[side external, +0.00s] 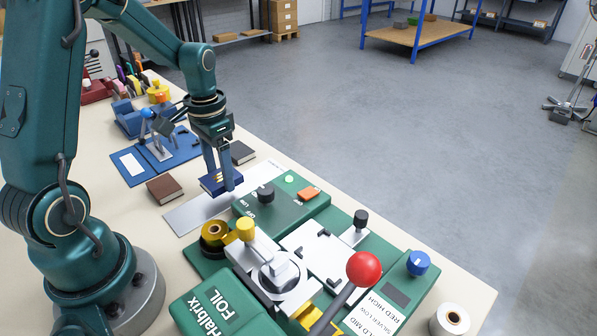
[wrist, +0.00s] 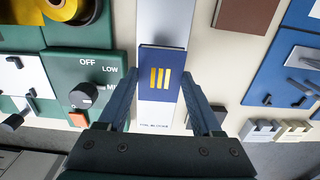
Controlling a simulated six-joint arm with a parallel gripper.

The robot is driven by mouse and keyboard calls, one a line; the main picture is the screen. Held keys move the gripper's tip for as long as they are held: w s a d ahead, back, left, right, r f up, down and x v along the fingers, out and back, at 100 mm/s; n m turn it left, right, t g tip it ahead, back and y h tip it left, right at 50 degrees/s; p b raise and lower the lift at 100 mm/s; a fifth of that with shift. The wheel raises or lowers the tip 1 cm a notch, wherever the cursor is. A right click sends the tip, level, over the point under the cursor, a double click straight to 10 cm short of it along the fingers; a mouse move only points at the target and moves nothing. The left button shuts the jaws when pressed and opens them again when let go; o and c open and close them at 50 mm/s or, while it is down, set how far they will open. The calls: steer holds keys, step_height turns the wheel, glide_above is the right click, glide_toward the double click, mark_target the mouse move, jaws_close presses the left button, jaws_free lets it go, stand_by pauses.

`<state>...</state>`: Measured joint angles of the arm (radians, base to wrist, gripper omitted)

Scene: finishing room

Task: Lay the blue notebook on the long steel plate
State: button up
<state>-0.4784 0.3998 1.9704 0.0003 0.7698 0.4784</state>
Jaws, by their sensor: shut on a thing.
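The blue notebook (side external: 208,184), with gold bars on its cover, sits between the fingers of my gripper (side external: 219,179), which is shut on it. In the wrist view the notebook (wrist: 161,62) lies cover-up between both fingertips, lined up with the long steel plate (wrist: 166,18). The plate (side external: 185,217) runs under the notebook, sticking out on both sides of it in the side view. The notebook looks level and over the plate; whether it touches the plate I cannot tell. Part of the plate is hidden under the notebook and fingers.
The green foil machine (side external: 300,212), with knobs and a red-balled lever (side external: 363,269), stands close to the plate. A blue fixture (side external: 157,156) is on the other side.

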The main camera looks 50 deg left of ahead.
mark_target(220, 177)
steer(key=shift+f, duration=1.45)
steer(key=shift+f, duration=0.15)
steer(key=o, duration=1)
